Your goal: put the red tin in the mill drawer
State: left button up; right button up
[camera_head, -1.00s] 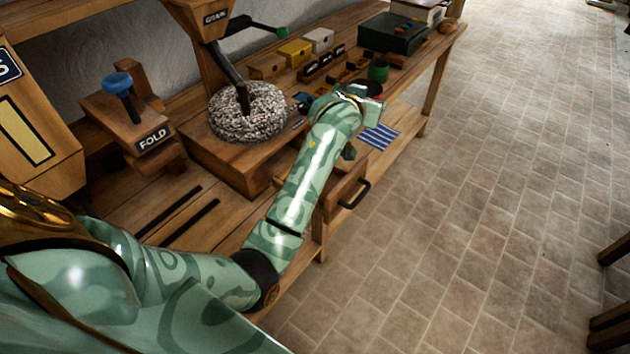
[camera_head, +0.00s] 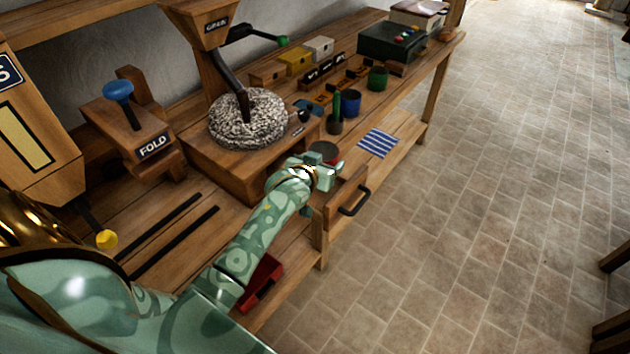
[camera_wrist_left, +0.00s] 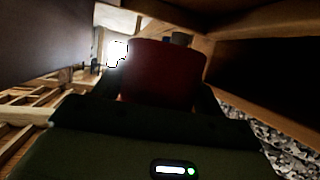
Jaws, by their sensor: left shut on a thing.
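The red tin (camera_head: 322,153) is in my left gripper (camera_head: 326,172), beside the mill and above or close to the mill drawer (camera_head: 346,192). In the left wrist view, the red tin (camera_wrist_left: 165,72) sits between the dark fingers, which are shut on it. The drawer has a black handle and appears pulled out from the wooden mill base (camera_head: 235,172). My gripper hides much of its inside, and I cannot tell the height gap between tin and drawer. My right gripper is not in view.
The round millstone (camera_head: 247,120) stands behind my gripper. A blue pot (camera_head: 350,103), a green pot (camera_head: 377,78) and a dark green bottle (camera_head: 335,115) stand further along the bench. A red box (camera_head: 262,280) lies beside my forearm.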

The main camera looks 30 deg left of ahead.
pick_arm(q)
jog(key=shift+s+a+f, duration=0.2)
jog(key=shift+s+f, duration=0.15)
jog(key=shift+f, duration=0.15)
jog(key=shift+s+a+f, duration=0.2)
jog(key=shift+s+f, duration=0.1)
jog(key=shift+f, duration=0.15)
jog(key=f, duration=0.1)
jog(key=f+b, duration=0.2)
jog(key=f, duration=0.1)
jog(key=shift+s+a, duration=0.2)
jog(key=shift+s, duration=0.1)
jog(key=shift+r, duration=0.15)
jog(key=o, duration=0.8)
jog(key=shift+c, duration=0.2)
